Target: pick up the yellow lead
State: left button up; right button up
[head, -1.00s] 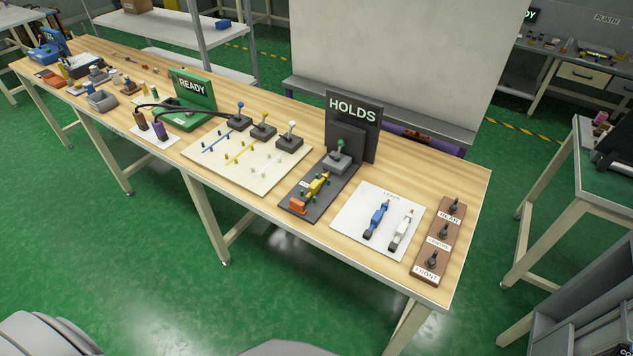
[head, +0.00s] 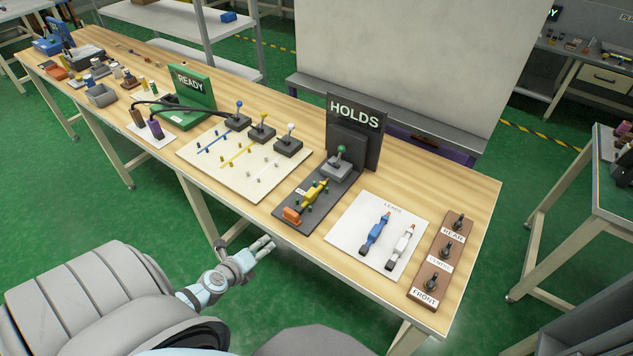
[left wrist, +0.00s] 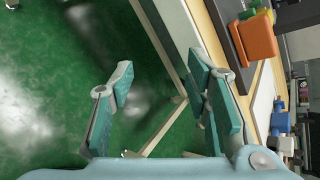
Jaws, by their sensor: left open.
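The yellow lead (head: 315,191) lies on the dark grey base (head: 331,201) in front of the HOLDS sign (head: 354,116), with small green pegs around it. An orange block (head: 291,215) sits at its near end. My left gripper (head: 266,245) is open and empty, off the table's front edge, to the near left of the orange block. In the left wrist view the open fingers (left wrist: 160,78) have green floor between them. The orange block (left wrist: 256,40) is at the upper right there, with a bit of yellow (left wrist: 246,14) beyond it. My right gripper is not in view.
A white LEADS sheet (head: 345,237) with a blue lead (head: 375,235) and a white lead (head: 400,247) lies right of the base. A brown switch board (head: 438,262) is further right. A pale peg board (head: 215,172) lies left. The table edge is beside my left gripper.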

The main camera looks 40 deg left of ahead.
aim_at(310, 193)
pick_arm(q)
jog(key=w+d+r+m+t+h, duration=0.1)
jog(key=w+r+m, duration=0.3)
jog(key=r+m, duration=0.2)
jog(key=w+r+m+t+h, duration=0.1)
jog(key=w+r+m+t, duration=0.1)
jog(key=w+r+m, duration=0.35)
jog(key=shift+m, duration=0.85)
jog(key=b+x, duration=0.3)
jog(key=x, duration=0.1)
jog(key=d+b+x, duration=0.1)
jog(key=b+x, duration=0.3)
jog(key=f+b+x, duration=0.1)
jog(key=b+x, duration=0.3)
jog(key=shift+d, duration=0.3)
jog(key=shift+w, duration=0.2)
jog(key=shift+s+r, duration=0.1)
jog(key=shift+c, duration=0.5)
grip_shut()
